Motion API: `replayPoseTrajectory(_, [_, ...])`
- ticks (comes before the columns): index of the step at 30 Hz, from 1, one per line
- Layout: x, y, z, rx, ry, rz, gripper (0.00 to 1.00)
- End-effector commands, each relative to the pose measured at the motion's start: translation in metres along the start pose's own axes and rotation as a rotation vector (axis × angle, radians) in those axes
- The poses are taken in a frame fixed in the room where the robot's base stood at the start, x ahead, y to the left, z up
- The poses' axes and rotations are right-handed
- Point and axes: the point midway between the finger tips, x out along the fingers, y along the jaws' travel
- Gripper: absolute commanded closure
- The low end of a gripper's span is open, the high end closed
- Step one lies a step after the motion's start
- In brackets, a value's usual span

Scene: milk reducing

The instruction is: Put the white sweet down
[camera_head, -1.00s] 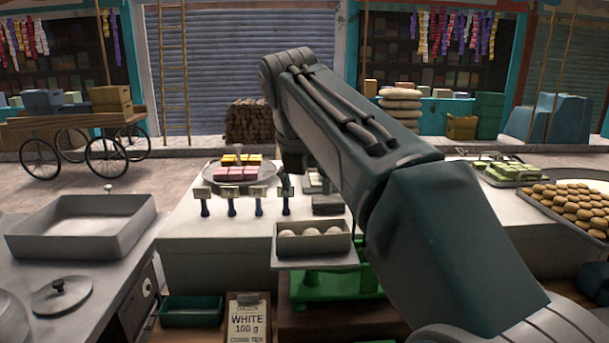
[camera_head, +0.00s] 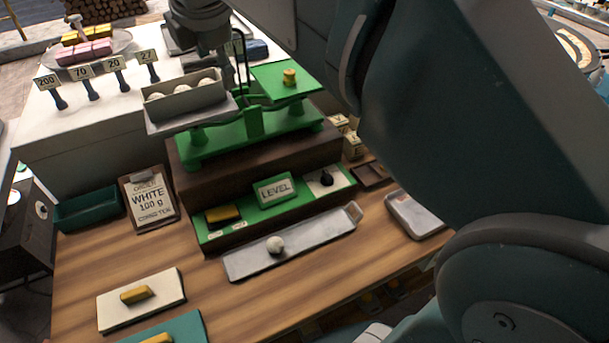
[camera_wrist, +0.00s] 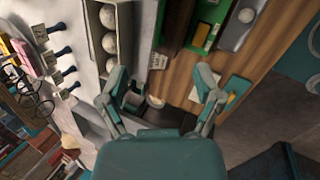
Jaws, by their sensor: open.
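Three more white balls show in the grey box (camera_wrist: 123,45) in the wrist view. In the head view this box (camera_head: 184,100) sits on the left pan of the green balance (camera_head: 255,128). My gripper (camera_wrist: 162,82) is open, its fingers spread wide. A small pale object (camera_wrist: 155,101) shows between the fingers, too unclear to name. The fingertips are not clear in the head view.
A yellow weight (camera_head: 290,76) stands on the right green pan. A "LEVEL" sign (camera_head: 274,190), an order card (camera_head: 149,199) reading white 100 g, and a teal tray (camera_head: 89,207) stand nearby. A white board (camera_head: 142,300) holds a yellow bar. My arm covers the right side.

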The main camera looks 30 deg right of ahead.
Motion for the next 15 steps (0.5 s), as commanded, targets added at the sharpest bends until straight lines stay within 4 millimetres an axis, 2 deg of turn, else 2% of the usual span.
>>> replayPoseTrajectory(1, [0.004, -0.017, 0.004, 0.115, 0.005, 0.005, 0.17])
replayPoseTrajectory(7, [0.027, -0.079, 0.009, 0.620, 0.032, 0.024, 0.17])
replayPoseTrajectory(15, [0.071, -0.168, 0.006, 1.314, 0.081, 0.038, 0.17])
